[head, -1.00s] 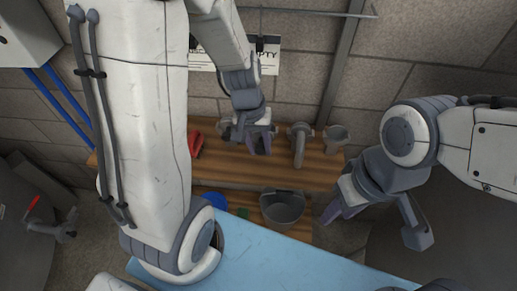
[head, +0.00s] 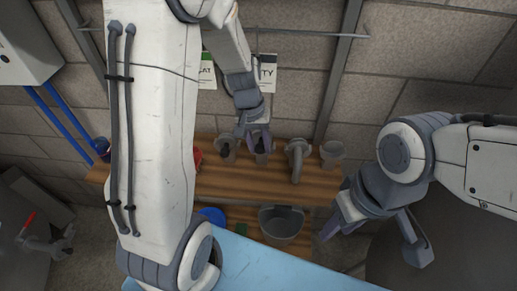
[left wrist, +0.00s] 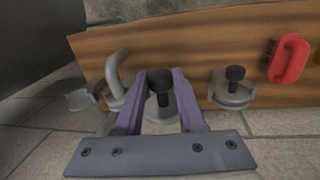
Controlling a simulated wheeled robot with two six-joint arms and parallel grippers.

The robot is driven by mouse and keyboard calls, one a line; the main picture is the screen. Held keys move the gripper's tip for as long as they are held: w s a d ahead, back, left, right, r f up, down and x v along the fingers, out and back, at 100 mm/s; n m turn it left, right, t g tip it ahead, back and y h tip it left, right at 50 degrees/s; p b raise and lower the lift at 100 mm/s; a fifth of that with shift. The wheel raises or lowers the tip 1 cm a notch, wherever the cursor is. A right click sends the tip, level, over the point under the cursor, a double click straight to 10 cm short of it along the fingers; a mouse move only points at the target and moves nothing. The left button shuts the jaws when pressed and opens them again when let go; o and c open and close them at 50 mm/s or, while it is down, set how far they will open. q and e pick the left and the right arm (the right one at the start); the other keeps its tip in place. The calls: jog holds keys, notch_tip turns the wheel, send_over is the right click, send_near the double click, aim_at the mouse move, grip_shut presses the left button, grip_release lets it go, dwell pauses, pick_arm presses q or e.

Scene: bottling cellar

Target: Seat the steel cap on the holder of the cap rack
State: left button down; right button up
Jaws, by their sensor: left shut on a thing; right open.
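My left gripper (head: 259,150) is over the row of grey fittings on the wooden shelf, with its purple fingers pointing down. In the left wrist view its fingers (left wrist: 160,76) are closed on the sides of a black knob (left wrist: 160,82). Grey metal shows below this knob; I cannot tell whether it is the steel cap, the holder, or both touching. Beside it stands a grey fitting with a similar black knob (left wrist: 235,74). A hooked grey fitting (left wrist: 117,72) stands on the other side, also in the head view (head: 296,158). My right gripper (head: 342,215) is open and empty, front right.
A grey cup-like fitting (head: 332,152) is at the shelf's right end, and a red object (left wrist: 289,60) lies on the shelf (head: 215,183). Below stand a grey bucket (head: 281,226) and a blue item (head: 212,216). A light-blue surface (head: 270,265) is in front.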

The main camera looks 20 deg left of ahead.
aim_at(261, 138)
pick_arm(q)
jog(key=shift+w+a+p, duration=0.15)
jog(key=shift+w+a, duration=0.1)
jog(key=shift+w, duration=0.65)
jog(key=shift+w+a+p, duration=0.15)
jog(key=shift+w+a, duration=0.1)
jog(key=shift+w, duration=0.6)
notch_tip(261, 138, down, 6)
jog(key=b, duration=0.5)
jog(key=shift+f, duration=0.15)
jog(key=shift+f+b, duration=0.35)
jog(key=shift+f, duration=0.2)
jog(key=shift+c, duration=2.2)
grip_release()
notch_tip(261, 138, up, 10)
jog(key=a+b, duration=0.1)
jog(key=shift+s+a+r, duration=0.2)
jog(key=shift+a, duration=0.1)
